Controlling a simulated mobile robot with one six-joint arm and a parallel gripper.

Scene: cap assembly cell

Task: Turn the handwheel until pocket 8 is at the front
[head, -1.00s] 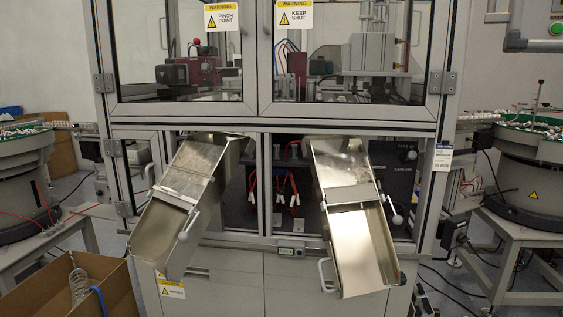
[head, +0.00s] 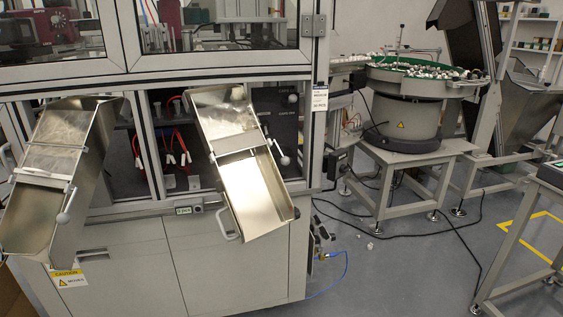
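The handwheel and pocket 8 do not show clearly in the head view. The assembly machine (head: 130,245) with its glazed upper doors fills the left half. Two metal chutes, a left chute (head: 40,215) and a right chute (head: 255,190), slope out of its lower openings. Dark parts, red cables and white connectors show in the opening between the chutes. My gripper is not in view.
A bowl feeder (head: 405,120) with a green rim and white caps stands on a grey stand (head: 405,165) at the right. Cables lie on the floor beside the machine. Another grey frame (head: 530,220) stands at the right edge. Grey floor (head: 400,275) is open between.

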